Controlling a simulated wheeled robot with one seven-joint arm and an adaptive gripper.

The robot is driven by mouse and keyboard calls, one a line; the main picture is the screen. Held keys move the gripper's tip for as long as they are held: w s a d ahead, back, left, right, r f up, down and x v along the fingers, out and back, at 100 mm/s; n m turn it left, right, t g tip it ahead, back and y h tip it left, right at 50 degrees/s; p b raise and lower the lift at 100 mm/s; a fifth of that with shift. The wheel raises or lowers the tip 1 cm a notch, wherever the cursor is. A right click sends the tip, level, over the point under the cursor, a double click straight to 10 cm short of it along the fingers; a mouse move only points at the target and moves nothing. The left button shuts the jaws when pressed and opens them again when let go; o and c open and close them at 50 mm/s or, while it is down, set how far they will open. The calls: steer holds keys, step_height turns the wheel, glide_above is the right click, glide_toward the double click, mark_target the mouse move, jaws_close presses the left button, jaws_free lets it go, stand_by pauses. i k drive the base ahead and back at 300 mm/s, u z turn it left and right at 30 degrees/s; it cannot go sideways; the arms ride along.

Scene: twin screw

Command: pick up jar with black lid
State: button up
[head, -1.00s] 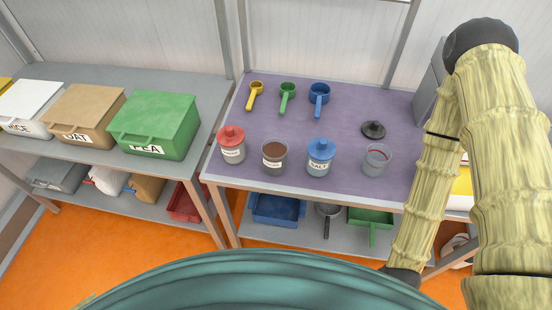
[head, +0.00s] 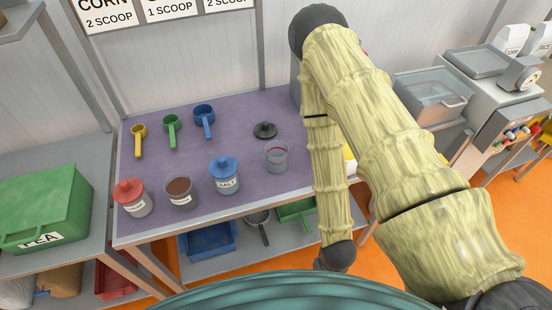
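A black lid (head: 265,130) with a knob lies on the purple-topped table (head: 240,135), apart from any jar. Just in front of it stands a clear open jar (head: 277,156) that looks nearly empty, with a reddish line inside. An open jar with brown contents (head: 180,192) stands further left. No jar wearing a black lid shows. My arm reaches up and bends down at the table's right side, ending low in a dark joint. My gripper's fingers do not show.
A red-lidded jar (head: 132,197) and a blue-lidded salt jar (head: 225,175) stand along the front edge. Yellow (head: 138,140), green (head: 172,132) and blue (head: 204,121) scoops lie behind. A shelf below holds a blue bin (head: 208,240).

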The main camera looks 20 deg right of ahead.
mark_target(179, 188)
steer(key=z, duration=0.75)
steer(key=k, duration=0.8)
steer(key=u, duration=0.8)
